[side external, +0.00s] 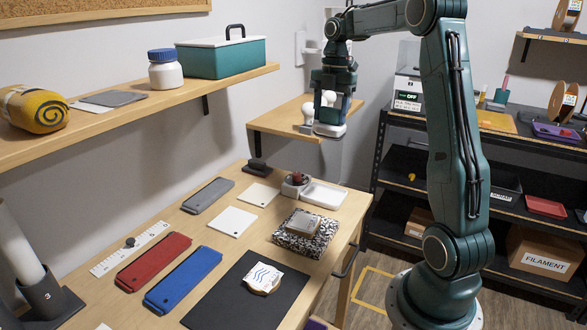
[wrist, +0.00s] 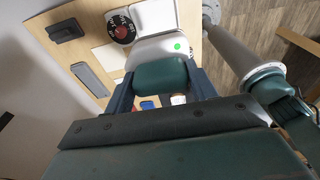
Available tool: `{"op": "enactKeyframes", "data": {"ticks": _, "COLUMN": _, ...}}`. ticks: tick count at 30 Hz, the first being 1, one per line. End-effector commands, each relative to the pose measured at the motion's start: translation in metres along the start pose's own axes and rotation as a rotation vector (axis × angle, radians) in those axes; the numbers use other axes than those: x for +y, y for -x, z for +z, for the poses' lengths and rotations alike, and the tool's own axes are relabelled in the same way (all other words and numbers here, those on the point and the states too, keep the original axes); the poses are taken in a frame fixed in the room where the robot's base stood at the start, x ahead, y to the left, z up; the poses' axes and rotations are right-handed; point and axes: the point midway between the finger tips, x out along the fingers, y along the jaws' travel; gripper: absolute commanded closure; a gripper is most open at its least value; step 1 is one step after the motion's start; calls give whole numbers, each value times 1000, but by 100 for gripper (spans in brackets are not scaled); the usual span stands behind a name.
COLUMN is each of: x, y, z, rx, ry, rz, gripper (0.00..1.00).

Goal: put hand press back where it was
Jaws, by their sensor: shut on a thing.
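The hand press (side external: 330,130), with a pale base, hangs at my gripper (side external: 335,100) in the side view, up in the air in front of the small wall shelf. In the wrist view the hand press appears as a white body with a green dot (wrist: 160,46) and a dark green block between my fingers. My gripper (wrist: 160,88) is shut on that green block. The underside of the press is hidden. On the bench below are two white square plates (side external: 232,222) and a white tray (side external: 323,195).
The bench (side external: 190,215) holds grey, red (side external: 153,261) and blue (side external: 183,280) bars, a stamped pale block (side external: 263,277) on a black mat (side external: 230,305), and a patterned block (side external: 300,241). A small wall shelf (side external: 275,122) stands close behind my gripper. A black rack (side external: 390,152) stands right.

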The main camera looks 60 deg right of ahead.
Motion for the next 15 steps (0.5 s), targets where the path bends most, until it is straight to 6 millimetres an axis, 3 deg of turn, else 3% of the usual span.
{"op": "enactKeyframes", "data": {"ticks": 8, "x": 1, "y": -13, "z": 1, "rx": 3, "ry": -3, "rz": 1, "gripper": 66}}
{"op": "enactKeyframes", "data": {"ticks": 15, "x": 0, "y": -51, "z": 5, "rx": 3, "ry": -2, "rz": -1, "gripper": 66}}
